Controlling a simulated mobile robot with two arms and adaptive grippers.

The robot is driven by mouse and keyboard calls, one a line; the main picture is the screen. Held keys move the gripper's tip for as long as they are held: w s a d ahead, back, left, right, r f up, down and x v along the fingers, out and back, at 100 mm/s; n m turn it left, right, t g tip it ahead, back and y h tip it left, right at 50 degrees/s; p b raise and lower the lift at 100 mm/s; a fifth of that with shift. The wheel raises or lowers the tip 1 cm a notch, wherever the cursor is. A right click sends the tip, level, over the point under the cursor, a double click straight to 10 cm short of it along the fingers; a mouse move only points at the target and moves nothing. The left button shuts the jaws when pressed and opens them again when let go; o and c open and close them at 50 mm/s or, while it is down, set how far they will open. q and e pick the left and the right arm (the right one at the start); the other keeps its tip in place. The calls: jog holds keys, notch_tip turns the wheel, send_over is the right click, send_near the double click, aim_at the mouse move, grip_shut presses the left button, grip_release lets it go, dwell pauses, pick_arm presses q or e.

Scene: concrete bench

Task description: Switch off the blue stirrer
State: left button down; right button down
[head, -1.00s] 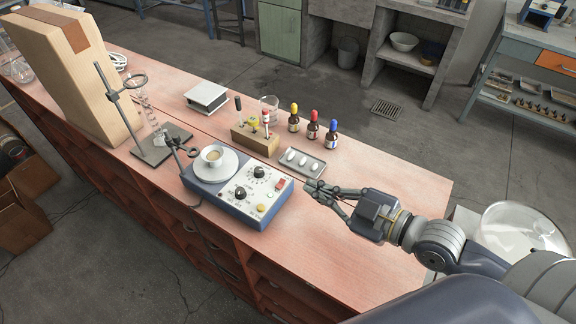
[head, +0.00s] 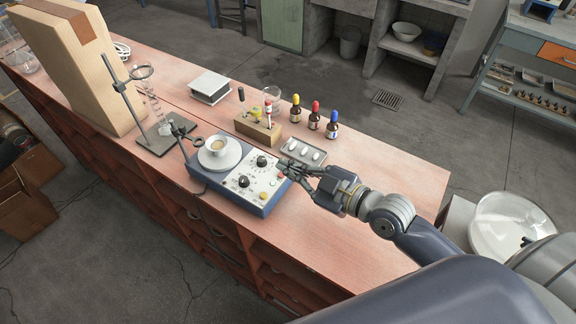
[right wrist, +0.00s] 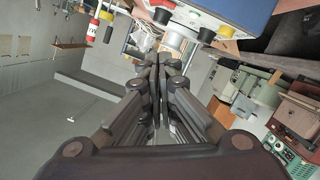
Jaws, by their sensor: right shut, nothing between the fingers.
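The right wrist view shows the stirrer's panel edge (right wrist: 187,13), with the yellow button (right wrist: 206,35) and the red control (right wrist: 166,4). My right gripper (head: 284,167) is shut and empty, its tips at the panel's right side; contact cannot be told. My left gripper is not in view.
A tray with white pieces (head: 303,147), dropper bottles (head: 314,117) and a wooden block (head: 256,131) stand behind the stirrer. A ring stand (head: 129,97) is to its left. The bench is clear to the right.

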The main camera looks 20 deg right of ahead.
jog(key=w+f, duration=0.1)
jog(key=f, duration=0.1)
jog(key=w+f, duration=0.2)
jog(key=shift+d+f, duration=0.1)
jog(key=shift+d, duration=0.1)
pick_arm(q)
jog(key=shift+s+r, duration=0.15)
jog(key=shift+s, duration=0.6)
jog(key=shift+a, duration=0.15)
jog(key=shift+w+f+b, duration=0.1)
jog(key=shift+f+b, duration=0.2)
pick_arm(e)
jog(key=shift+w+d+f, duration=0.1)
jog(key=shift+f, duration=0.05)
